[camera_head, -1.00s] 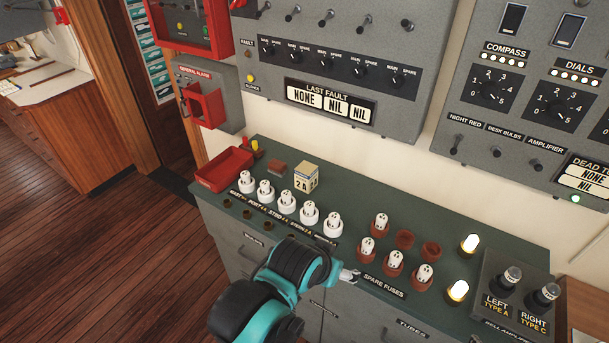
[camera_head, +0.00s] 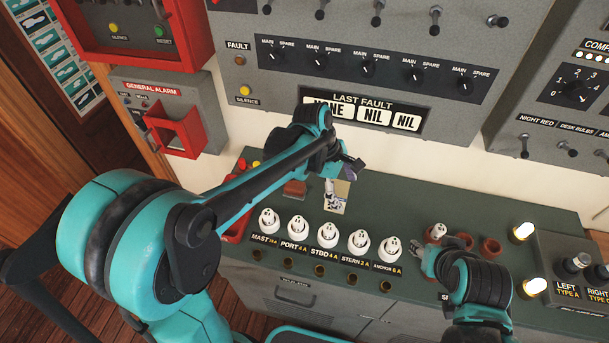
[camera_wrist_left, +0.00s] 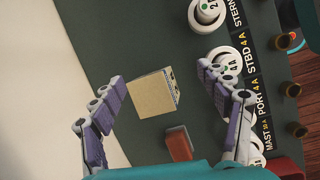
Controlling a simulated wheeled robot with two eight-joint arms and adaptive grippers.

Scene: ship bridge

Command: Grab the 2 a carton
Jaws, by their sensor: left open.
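The 2 A carton (camera_head: 340,203) is a small cream box standing on the green counter, partly hidden by my left gripper (camera_head: 343,182) in the head view. In the left wrist view the carton (camera_wrist_left: 153,95) shows its plain tan top. It lies between the spread fingers of the open left gripper (camera_wrist_left: 165,105), with space on both sides, and nothing is held. My right gripper (camera_head: 430,247) is at the lower right of the head view, close to a white spare fuse (camera_head: 437,231); its jaws are too small to read.
A row of white fuses (camera_head: 296,229) stands in front of the carton. A reddish-brown block (camera_wrist_left: 179,143) lies beside it, near the red tray (camera_head: 236,226). The wall panel (camera_head: 440,110) rises behind the counter. Lit lamps (camera_head: 524,231) stand to the right.

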